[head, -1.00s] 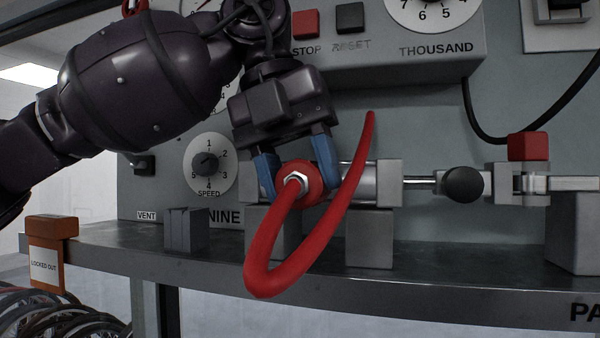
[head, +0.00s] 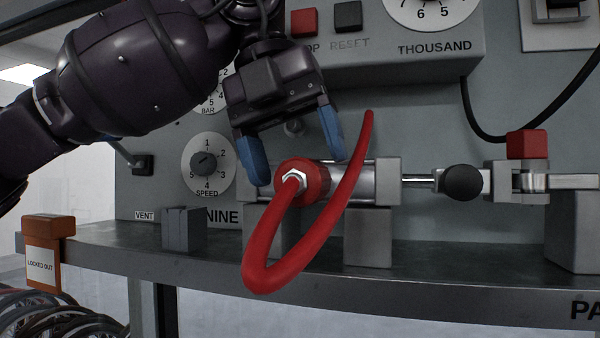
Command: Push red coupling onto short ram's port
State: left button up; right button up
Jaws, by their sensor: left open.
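The red coupling (head: 318,181) with its metal hex nut sits against the front of the short ram (head: 385,181), near the ram's left end. A red hose (head: 262,262) loops down from the coupling and rises past its right side to a free-looking end. The port is hidden behind the coupling, so how far it is seated cannot be told. My left gripper (head: 298,172) is open, its blue fingertips spread to either side of and slightly above the coupling, apart from it. My right gripper is not in view.
The ram rests on grey blocks (head: 368,240) on a metal shelf (head: 420,268). Its rod runs right to a black knob (head: 462,182) and clevis. A control box (head: 420,50) overhangs above. An orange lockout box (head: 42,255) and a grey block (head: 184,230) stand left.

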pick_arm(q)
jog(key=w+a+b, duration=0.1)
jog(key=w+a, duration=0.2)
jog(key=a, duration=0.8)
jog(key=shift+w+a+r, duration=0.3)
jog(key=shift+a+r, duration=0.05)
jog(key=shift+r, duration=0.1)
